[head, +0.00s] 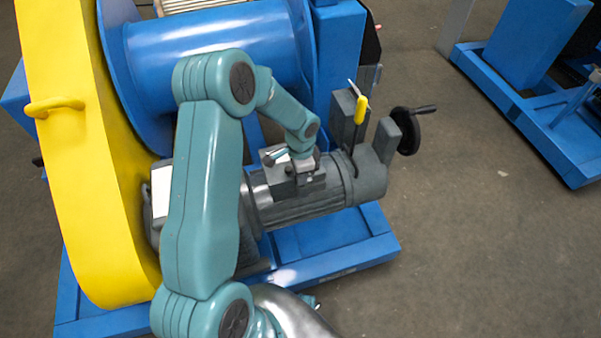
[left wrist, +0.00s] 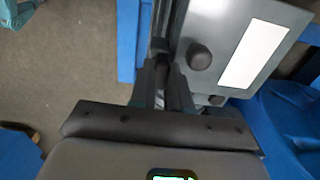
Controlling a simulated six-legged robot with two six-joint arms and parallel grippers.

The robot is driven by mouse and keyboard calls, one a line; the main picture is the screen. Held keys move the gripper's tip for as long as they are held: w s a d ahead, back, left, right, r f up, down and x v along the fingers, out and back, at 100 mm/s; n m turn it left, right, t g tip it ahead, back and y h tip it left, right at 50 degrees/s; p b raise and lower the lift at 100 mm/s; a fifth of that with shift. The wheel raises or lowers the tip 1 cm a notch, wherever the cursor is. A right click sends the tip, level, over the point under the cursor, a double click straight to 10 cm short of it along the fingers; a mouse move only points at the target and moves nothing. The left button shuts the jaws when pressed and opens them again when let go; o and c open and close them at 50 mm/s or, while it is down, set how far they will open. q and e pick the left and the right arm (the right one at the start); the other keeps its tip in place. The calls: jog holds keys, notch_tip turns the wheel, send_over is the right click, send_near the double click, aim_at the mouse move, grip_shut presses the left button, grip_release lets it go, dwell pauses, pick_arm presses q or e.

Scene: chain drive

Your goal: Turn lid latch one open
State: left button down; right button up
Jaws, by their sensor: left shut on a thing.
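My left gripper (head: 300,164) is at the small grey box (head: 314,184) on top of the grey motor. Its fingertips are hard to make out in the head view. In the left wrist view the two dark fingers of my left gripper (left wrist: 163,82) are close together. They are shut on a small dark piece, the lid latch (left wrist: 163,62), at the edge of a grey lid (left wrist: 222,30). The fingers hide most of the latch, so its angle cannot be told. The lid bears a round dark knob (left wrist: 199,57) and a white label (left wrist: 253,55). My right gripper does not show.
The motor (head: 310,207) sits on a blue frame (head: 340,250). A yellow chain guard (head: 80,150) and a blue drum (head: 215,50) stand left and behind. A yellow-handled piece (head: 361,109) and a black handwheel (head: 406,130) stand right of the box. Open floor (head: 480,240) lies right.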

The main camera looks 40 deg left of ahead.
pick_arm(q)
jog(key=c, duration=1.1)
grip_release()
notch_tip(320, 180, up, 16)
jog(key=shift+r+p, duration=0.2)
jog(key=shift+p, duration=0.95)
jog(key=shift+d+f, duration=0.1)
jog(key=s+d+f+n+h+p, duration=0.25)
jog(key=d+f, duration=0.35)
jog(key=d, duration=0.4)
jog(key=s+d+f+n+h+p, duration=0.1)
jog(key=s+d+f+n+p, duration=0.2)
jog(key=d+f, duration=0.6)
jog(key=s+d, duration=0.2)
jog(key=s, duration=0.1)
jog(key=s+d+n+p, duration=0.1)
jog(key=s+d, duration=0.2)
jog(key=s+d+n, duration=0.1)
jog(key=s+d, duration=0.1)
jog(key=s, duration=0.1)
jog(key=shift+s+d+r+h+p, duration=0.15)
jog(key=shift+s+h+p, duration=0.1)
jog(key=shift+s+p, duration=0.15)
